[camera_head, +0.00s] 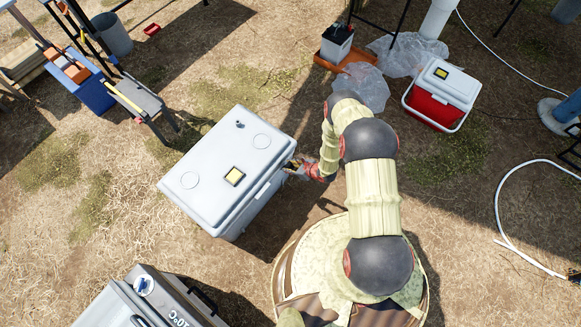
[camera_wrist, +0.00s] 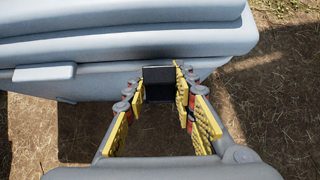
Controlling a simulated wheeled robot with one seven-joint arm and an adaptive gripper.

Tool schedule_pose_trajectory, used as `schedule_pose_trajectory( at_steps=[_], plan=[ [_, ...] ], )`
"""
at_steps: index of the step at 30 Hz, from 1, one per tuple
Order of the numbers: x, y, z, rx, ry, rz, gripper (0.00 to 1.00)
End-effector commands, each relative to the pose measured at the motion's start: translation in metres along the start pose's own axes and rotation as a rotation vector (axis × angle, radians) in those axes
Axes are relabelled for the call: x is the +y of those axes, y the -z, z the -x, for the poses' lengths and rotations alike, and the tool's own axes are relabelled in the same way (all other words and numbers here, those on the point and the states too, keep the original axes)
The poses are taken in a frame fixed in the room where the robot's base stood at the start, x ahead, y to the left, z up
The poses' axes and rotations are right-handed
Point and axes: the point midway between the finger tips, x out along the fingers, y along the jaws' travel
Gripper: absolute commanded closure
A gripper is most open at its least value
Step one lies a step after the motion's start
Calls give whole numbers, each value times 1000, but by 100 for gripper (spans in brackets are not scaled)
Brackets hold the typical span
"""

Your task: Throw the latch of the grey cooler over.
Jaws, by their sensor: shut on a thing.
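The light grey cooler (camera_head: 215,150) stands on the dry ground left of my arm, its lid down. In the wrist view, the cooler (camera_wrist: 120,75) fills the upper part, with the lid's edge above the wall. The dark latch (camera_wrist: 158,84) is on that wall, below the lid, between my yellow-padded fingertips. My gripper (camera_wrist: 157,90) is shut on the latch. In the head view, my gripper (camera_head: 295,166) is at the cooler's right side, and the latch is too small and covered to make out.
A grey box (camera_head: 120,305) with lettering stands at the bottom left. A red cooler with a white lid (camera_head: 437,95) and a battery in an orange tray (camera_head: 336,45) stand behind my arm. A blue box (camera_head: 85,90) and a bench are at the upper left. Open ground lies left of the cooler.

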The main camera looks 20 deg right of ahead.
Motion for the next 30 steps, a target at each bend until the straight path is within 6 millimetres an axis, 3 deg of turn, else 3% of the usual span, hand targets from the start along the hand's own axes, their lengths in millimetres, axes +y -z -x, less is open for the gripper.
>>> schedule_pose_trajectory(
  at_steps=[13, 14, 23, 30],
  plan=[
    [0, 0, -1, 10, 0, 0, 100],
    [0, 0, -1, 10, 0, 0, 72],
    [0, -1, -1, 9, 0, 0, 55],
    [0, -1, 0, 9, 0, 0, 55]
  ],
)
